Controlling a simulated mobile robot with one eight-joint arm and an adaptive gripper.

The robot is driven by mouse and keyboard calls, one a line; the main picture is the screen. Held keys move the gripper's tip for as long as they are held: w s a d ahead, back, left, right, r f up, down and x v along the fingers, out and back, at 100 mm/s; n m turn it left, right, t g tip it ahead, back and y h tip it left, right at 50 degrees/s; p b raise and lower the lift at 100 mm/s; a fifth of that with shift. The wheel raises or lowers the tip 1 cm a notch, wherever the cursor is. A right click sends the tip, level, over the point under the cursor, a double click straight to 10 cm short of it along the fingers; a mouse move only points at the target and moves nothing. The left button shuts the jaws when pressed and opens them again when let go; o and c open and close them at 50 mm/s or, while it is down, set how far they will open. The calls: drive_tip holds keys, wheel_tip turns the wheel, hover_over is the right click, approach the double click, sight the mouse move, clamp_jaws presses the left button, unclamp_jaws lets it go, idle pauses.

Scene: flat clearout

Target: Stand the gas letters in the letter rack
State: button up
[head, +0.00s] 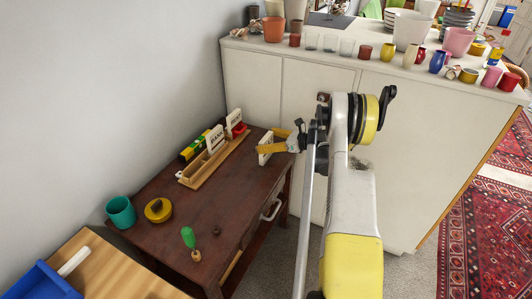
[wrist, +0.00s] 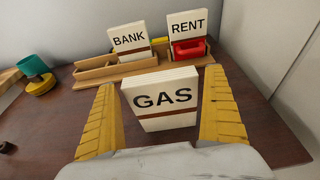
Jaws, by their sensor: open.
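The gas letters (wrist: 163,98), a white block marked GAS, stand upright on the dark table, in front of the rack; they also show in the head view (head: 264,155). My gripper (wrist: 162,82) is open, with one yellow finger on each side of the gas letters. Small gaps show between fingers and letters. The wooden letter rack (head: 203,172) is beyond them on the table. In it stand the bank letters (wrist: 130,37) and, to their right, the rent letters (wrist: 187,27). The rack's left part (wrist: 96,70) looks empty.
A red object (wrist: 189,50) is in front of the rent letters. A teal cup (head: 121,212), a yellow round object (head: 158,210) and a green-topped item (head: 188,237) stand on the table's near part. A white cabinet (head: 300,100) borders the table's far end.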

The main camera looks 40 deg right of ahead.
drive_tip(key=c, duration=1.1)
drive_tip(key=shift+r, duration=0.15)
